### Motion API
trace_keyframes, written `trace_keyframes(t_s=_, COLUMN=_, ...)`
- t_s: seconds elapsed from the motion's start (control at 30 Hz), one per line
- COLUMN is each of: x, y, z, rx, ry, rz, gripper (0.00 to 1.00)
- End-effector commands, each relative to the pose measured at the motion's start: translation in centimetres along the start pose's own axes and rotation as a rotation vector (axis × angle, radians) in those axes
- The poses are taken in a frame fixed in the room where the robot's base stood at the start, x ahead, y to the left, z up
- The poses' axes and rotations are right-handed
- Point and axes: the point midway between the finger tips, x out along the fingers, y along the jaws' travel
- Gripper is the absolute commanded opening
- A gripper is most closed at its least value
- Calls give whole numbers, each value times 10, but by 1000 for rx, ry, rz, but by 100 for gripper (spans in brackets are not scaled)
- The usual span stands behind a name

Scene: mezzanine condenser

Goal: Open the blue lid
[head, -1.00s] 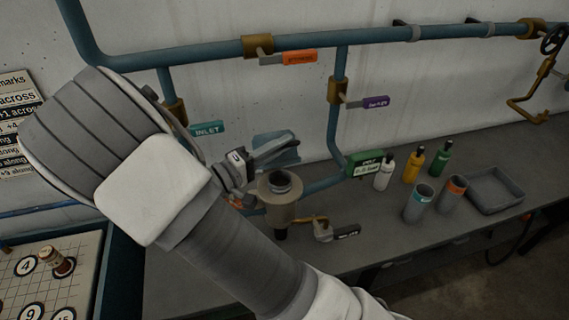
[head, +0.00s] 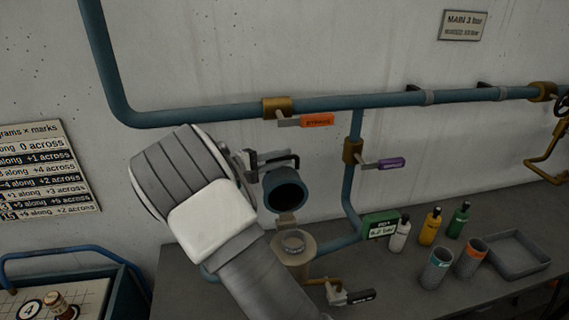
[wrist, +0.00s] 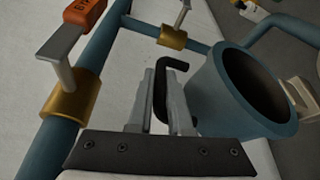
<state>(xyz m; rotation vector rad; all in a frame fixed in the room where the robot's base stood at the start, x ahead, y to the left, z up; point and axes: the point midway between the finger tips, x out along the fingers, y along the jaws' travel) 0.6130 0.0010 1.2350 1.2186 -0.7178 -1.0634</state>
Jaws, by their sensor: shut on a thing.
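The blue lid (head: 285,190) stands swung up behind the tan pot (head: 292,262), its dark hollow inside facing the head camera. A tan hinge piece shows between lid and pot. The pot's round mouth is uncovered. My gripper (head: 272,158) is at the lid's upper left, shut on its black bent handle. In the wrist view my gripper (wrist: 160,105) has the black handle (wrist: 172,70) between its fingers, and the blue lid (wrist: 240,90) is just right of them. My arm covers the pot's left side.
A blue pipe runs along the wall above, with an orange-tagged valve (head: 315,121) and a purple-tagged valve (head: 385,164). A green gauge box (head: 380,226), bottles (head: 432,222), cups (head: 437,268) and a grey tray (head: 515,254) stand to the right.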

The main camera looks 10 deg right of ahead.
Motion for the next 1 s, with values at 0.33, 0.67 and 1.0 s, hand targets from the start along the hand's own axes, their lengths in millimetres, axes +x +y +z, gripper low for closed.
trace_keyframes(t_s=0.33, x=7, y=0, z=-16, rx=-86, ry=-1, rz=-36, gripper=0)
trace_keyframes(t_s=0.67, x=7, y=0, z=-18, rx=-95, ry=-1, rz=-39, gripper=0)
trace_keyframes(t_s=1.0, x=7, y=-1, z=-18, rx=-94, ry=-1, rz=-39, gripper=47)
